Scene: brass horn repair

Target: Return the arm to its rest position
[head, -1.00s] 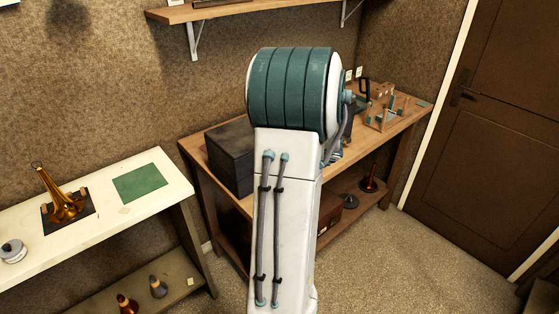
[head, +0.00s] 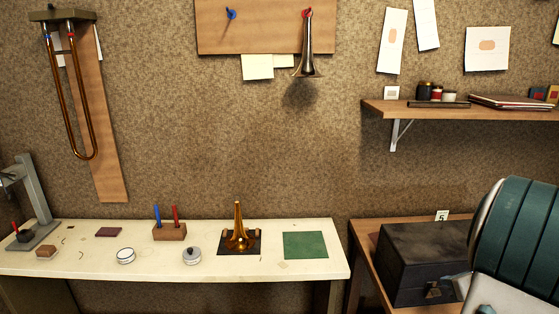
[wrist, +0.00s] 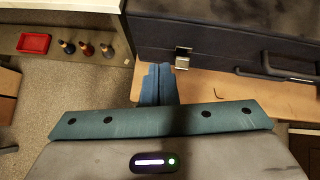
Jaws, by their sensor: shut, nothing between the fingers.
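My gripper (wrist: 157,84) shows in the wrist view, its two teal fingers pressed together with nothing between them. It is above the front edge of the wooden bench (wrist: 215,98), close in the picture to the black case (wrist: 225,45) with its metal latch and handle. In the head view only a white and teal part of my arm shows at the lower right, in front of the black case (head: 425,262). The gripper itself is out of that view.
A cream bench (head: 80,262) holds a brass bell (head: 238,232), a green mat (head: 305,245), tins and a wooden block with red and blue sticks. A wall shelf (head: 430,114) stands above the case. In the wrist view, a red tray (wrist: 34,43) lies on a lower shelf.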

